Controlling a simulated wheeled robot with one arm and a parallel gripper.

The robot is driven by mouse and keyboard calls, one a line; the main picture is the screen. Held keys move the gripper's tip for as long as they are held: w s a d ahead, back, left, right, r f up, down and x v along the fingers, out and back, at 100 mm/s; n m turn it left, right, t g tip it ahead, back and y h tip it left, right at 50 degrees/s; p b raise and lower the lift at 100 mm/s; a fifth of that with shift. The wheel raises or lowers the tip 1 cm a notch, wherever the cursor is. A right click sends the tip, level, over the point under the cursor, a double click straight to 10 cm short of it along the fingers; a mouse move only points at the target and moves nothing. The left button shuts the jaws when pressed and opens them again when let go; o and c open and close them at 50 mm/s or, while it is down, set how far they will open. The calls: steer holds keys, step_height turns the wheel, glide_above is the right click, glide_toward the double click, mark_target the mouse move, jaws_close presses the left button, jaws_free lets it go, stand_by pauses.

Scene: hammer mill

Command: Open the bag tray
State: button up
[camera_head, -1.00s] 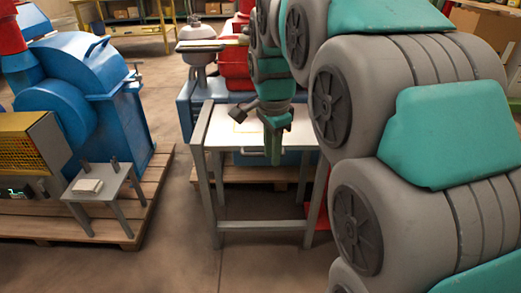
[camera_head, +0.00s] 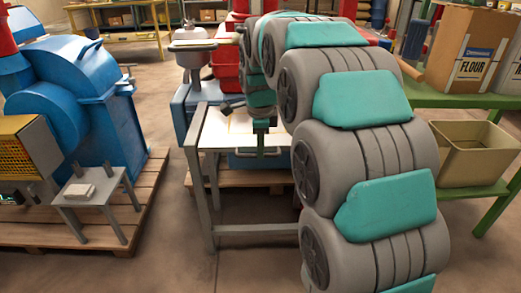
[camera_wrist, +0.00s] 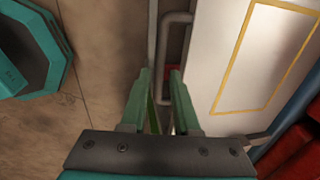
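The bag tray (camera_wrist: 228,72) shows in the wrist view as a white panel with a yellow outline. A grey U-shaped handle (camera_wrist: 165,50) stands out from its left edge. In the head view the white top (camera_head: 214,140) is on a grey metal frame, partly hidden by my arm. My gripper (camera_wrist: 160,75) is open, with its two green fingers apart. In the wrist picture the handle's outer bar runs between the fingertips; I cannot tell the depth or whether they touch. In the head view my gripper (camera_head: 260,140) points down at the frame's front edge.
A blue mill (camera_head: 75,90) stands on a pallet at left, with a small grey table (camera_head: 92,190) before it. Floor left of the frame is clear.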

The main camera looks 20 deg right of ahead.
steer(key=shift+f, duration=0.6)
jaws_close()
stand_by(1.0)
